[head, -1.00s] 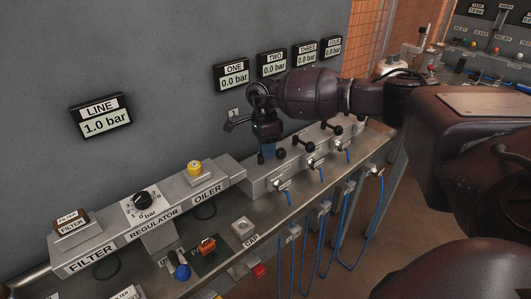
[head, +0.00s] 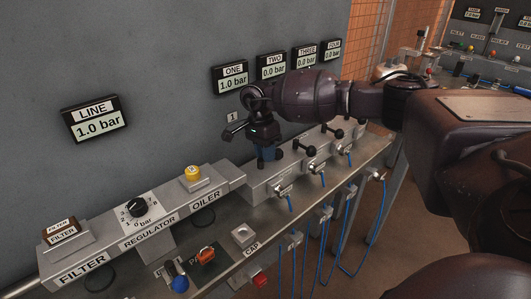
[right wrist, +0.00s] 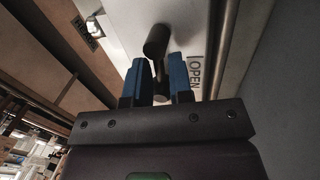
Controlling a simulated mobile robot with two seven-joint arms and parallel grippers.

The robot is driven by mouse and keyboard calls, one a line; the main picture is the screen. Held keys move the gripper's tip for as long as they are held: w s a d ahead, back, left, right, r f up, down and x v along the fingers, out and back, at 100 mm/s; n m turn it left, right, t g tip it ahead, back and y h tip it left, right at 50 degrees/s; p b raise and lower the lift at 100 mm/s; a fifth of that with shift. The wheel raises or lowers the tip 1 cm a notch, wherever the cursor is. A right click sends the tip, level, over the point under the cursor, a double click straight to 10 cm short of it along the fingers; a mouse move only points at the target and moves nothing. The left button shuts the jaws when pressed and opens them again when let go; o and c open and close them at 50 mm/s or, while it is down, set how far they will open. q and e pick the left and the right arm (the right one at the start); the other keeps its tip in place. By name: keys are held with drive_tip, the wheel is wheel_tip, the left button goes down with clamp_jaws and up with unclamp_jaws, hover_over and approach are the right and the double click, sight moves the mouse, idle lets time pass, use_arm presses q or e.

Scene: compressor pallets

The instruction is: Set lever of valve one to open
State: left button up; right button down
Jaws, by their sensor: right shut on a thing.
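My right gripper (head: 266,153) is down at the near end of the grey valve block (head: 262,186), below the display for ONE. In the right wrist view its two blue fingers (right wrist: 158,78) are shut on the dark lever of valve one (right wrist: 157,42), whose rounded end sticks out beyond them. An OPEN label (right wrist: 195,72) lies just right of the fingers. In the head view the gripper hides most of this lever. The ONE display (head: 231,79) reads 1.0 bar. My left gripper is not in view.
Other black levers (head: 304,149) stand along the block to the right. Blue hoses (head: 348,215) hang from the bench front. The filter, regulator (head: 138,208) and yellow-capped oiler (head: 192,173) unit is at left. The LINE display (head: 95,120) reads 1.0 bar; TWO to FOUR read 0.0 bar.

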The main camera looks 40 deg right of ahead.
drive_tip(key=shift+a, duration=0.2)
idle(0.4)
drive_tip(key=c, duration=1.2)
unclamp_jaws()
drive_tip(key=shift+d+r, duration=0.1)
drive_tip(key=shift+r, duration=0.05)
drive_tip(key=r, duration=0.3)
drive_tip(key=w+r, duration=0.1)
drive_tip(key=r, duration=0.3)
drive_tip(key=w+r, duration=0.1)
drive_tip(key=r, duration=0.2)
drive_tip(key=shift+w+r, duration=0.1)
drive_tip(key=shift+r, duration=0.05)
